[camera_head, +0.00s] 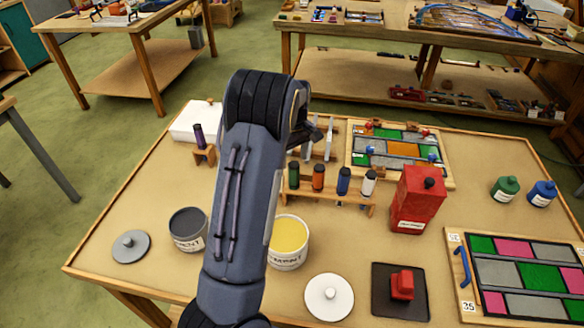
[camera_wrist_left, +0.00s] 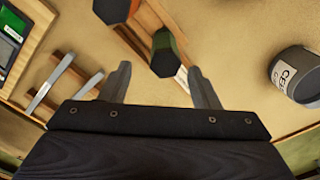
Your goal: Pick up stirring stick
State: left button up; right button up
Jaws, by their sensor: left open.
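Two slim grey sticks lie across a wooden rest, one (camera_head: 329,141) right of my left gripper (camera_head: 312,132) and one beside it, partly behind the gripper. I cannot tell which is the stirring stick. In the left wrist view the grey sticks show at left, one (camera_wrist_left: 43,96) farther out and one (camera_wrist_left: 90,84) close to the left finger. My left arm hides part of the table. My right gripper is not in view.
A wooden rack (camera_head: 327,196) of several coloured bottles stands close in front of the gripper. A leaded panel (camera_head: 390,149) lies right of the sticks. A red container (camera_head: 417,199), a grey tin (camera_head: 189,229) and a yellow-filled tin (camera_head: 288,242) stand nearer.

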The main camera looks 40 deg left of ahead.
aim_at(294, 177)
pick_arm(q)
notch_tip(294, 177, down, 2)
jog(key=shift+d+f, duration=0.1)
jog(key=shift+s+f, duration=0.1)
jog(key=shift+f, duration=0.55)
jog(key=f+b, duration=0.1)
jog(key=f, duration=0.2)
jog(key=f+b, duration=0.1)
jog(key=shift+s+d+f+b, duration=0.2)
jog(key=shift+s+d+b, duration=0.05)
jog(key=shift+b, duration=0.05)
jog(key=shift+r, duration=0.15)
jog(key=c, duration=1.1)
